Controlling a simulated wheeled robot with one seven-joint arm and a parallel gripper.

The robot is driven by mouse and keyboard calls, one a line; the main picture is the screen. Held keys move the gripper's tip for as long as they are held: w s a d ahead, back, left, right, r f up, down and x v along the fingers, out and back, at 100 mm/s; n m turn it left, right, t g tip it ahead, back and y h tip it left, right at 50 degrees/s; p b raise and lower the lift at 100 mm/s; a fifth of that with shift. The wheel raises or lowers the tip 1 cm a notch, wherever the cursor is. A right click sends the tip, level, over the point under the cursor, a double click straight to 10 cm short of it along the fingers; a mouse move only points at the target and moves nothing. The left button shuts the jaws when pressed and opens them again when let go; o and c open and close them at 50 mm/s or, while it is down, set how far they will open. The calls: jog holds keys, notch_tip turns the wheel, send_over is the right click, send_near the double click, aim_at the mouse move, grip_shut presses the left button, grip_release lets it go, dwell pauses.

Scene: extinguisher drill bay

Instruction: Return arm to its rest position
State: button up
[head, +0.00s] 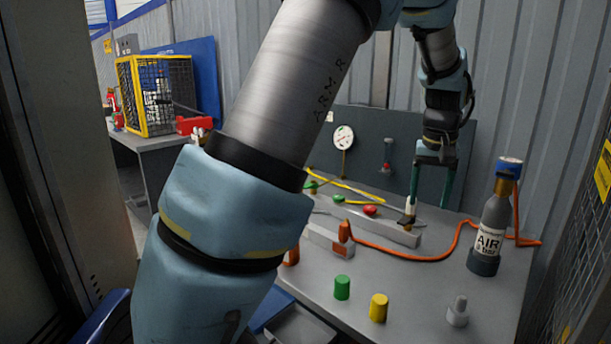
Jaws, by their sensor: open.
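My gripper (429,200) hangs pointing down over the back right of the grey table (405,290). Its two green fingers are apart. A small upright fitting with a dark tip stands on a grey bar (385,230) by the left finger; I cannot tell whether they touch. I see nothing held between the fingers. My arm runs from the bottom left, up out of the top of the view, and down again to the gripper. It hides the left part of the table.
A grey AIR bottle (490,225) with a blue cap stands at the right, an orange hose (450,250) beside it. Green (342,287) and yellow (379,307) cylinders and a grey fitting (458,312) stand in front. A panel with a gauge (343,137) is behind. A yellow-framed cage (155,95) stands left.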

jog(key=a+f+n, duration=0.2)
jog(key=a+f, duration=0.1)
jog(key=a, duration=1.6)
jog(key=s+a+f, duration=0.4)
jog(key=s+a, duration=0.6)
jog(key=a, duration=0.4)
jog(key=shift+a+n, duration=0.3)
jog(key=shift+a, duration=0.1)
